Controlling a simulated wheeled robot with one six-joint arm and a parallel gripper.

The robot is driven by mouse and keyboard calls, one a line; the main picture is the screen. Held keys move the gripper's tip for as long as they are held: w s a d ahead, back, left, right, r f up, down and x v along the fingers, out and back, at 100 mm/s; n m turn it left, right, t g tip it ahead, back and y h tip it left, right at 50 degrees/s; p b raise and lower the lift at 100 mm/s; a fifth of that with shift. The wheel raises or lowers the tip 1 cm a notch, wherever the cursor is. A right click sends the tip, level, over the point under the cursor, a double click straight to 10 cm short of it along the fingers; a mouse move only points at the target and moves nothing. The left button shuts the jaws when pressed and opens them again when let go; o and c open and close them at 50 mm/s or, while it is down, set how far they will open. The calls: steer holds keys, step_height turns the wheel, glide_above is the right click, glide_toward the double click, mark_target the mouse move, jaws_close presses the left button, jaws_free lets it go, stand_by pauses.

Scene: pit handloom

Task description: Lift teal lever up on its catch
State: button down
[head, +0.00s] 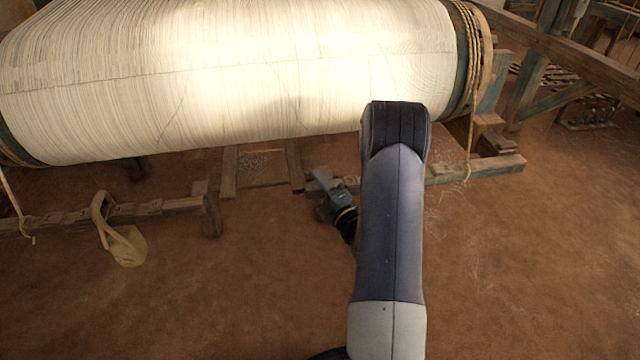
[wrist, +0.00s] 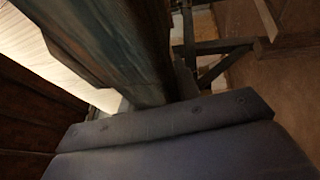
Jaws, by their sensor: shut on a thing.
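The teal lever (wrist: 105,40) is a worn wooden bar with faded teal paint. In the wrist view it runs from the top left down to my gripper (wrist: 165,120), whose blue-grey jaw fills the bottom of the picture. My gripper is shut on the lever; the jaw hides the gripped part. In the head view my gripper (head: 335,188) is low, below the big roll and left of my forearm, which hides part of my wrist. I cannot make out the lever clearly there. The catch cannot be told apart in either view.
A large roll of pale warp threads (head: 230,80) spans the top of the head view, above my gripper. A notched wooden rail (head: 150,207) lies at left with a yellowish strap (head: 122,243) hanging on it. A rope (head: 470,140) hangs at right. The front floor is open.

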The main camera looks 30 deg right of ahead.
steer(key=shift+m+t+h, duration=0.3)
steer(key=shift+m+t, duration=0.1)
steer(key=shift+m, duration=0.4)
steer(key=r, duration=0.2)
steer(key=r+p, duration=0.1)
steer(key=r, duration=0.2)
steer(key=r+p, duration=0.1)
steer(key=r, duration=0.1)
steer(key=shift+s+d+r, duration=0.1)
steer(key=shift+d+r, duration=0.15)
steer(key=shift+d, duration=0.05)
steer(key=shift+f, duration=0.15)
steer(key=c, duration=1)
jaws_free()
steer(key=shift+c, duration=0.2)
steer(key=v, duration=1)
steer(key=shift+s, duration=0.4)
